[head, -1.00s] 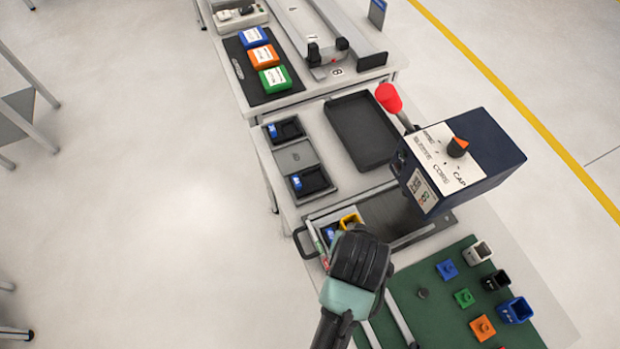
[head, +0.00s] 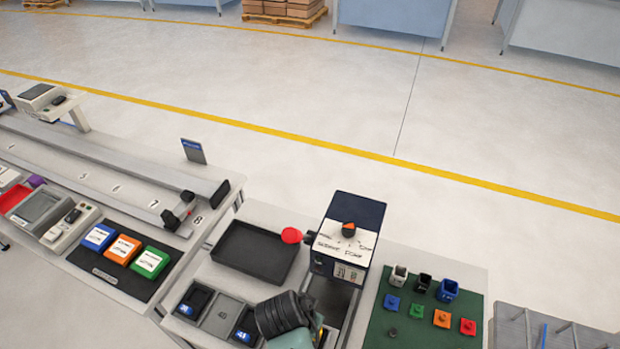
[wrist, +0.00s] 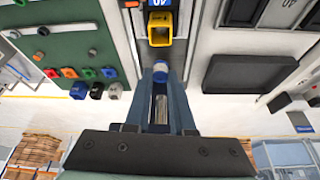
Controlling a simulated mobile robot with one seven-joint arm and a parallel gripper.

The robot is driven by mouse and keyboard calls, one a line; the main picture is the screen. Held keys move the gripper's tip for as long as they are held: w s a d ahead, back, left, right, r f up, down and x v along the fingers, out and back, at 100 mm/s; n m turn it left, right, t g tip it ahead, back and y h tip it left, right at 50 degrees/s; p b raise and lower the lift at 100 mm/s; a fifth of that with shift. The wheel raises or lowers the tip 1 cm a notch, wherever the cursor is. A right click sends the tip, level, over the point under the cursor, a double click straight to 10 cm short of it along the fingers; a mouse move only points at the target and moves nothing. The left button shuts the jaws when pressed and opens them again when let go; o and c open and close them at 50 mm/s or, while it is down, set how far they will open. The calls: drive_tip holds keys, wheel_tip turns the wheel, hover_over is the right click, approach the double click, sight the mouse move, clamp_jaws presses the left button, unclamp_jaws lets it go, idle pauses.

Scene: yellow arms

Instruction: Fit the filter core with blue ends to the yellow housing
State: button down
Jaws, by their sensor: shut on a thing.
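My gripper (wrist: 160,85) is shut on the filter core (wrist: 160,72), whose blue end shows between the fingertips in the wrist view. A clear or silvery part of its body shows further back between the fingers. The yellow housing (wrist: 160,28) lies straight ahead of the blue end, with its dark opening facing it. A small gap shows between them in the picture; depth is hard to tell. In the head view my gripper is at the bottom edge, seen from behind, and its wrist (head: 285,315) hides the fingertips, the core and nearly all of the housing.
A dark blue press box (head: 345,235) with a red-ended lever (head: 291,235) stands just beyond my wrist. A green mat (head: 400,335) with several coloured parts lies to the right. An empty black tray (head: 255,252) and small black bins (head: 194,300) lie to the left.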

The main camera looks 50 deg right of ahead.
drive_tip(key=shift+s+d, duration=0.1)
drive_tip(key=shift+d, duration=0.2)
drive_tip(key=shift+f, duration=0.1)
drive_tip(key=shift+a+f+b, duration=0.1)
drive_tip(key=shift+f+b, duration=3.05)
drive_tip(key=shift+f, duration=0.25)
drive_tip(key=c, duration=0.7)
unclamp_jaws()
drive_tip(key=shift+r, duration=0.15)
drive_tip(key=b+v, duration=0.1)
drive_tip(key=v, duration=1.1)
drive_tip(key=shift+a+r+b, duration=0.3)
drive_tip(key=shift+r+b, duration=0.05)
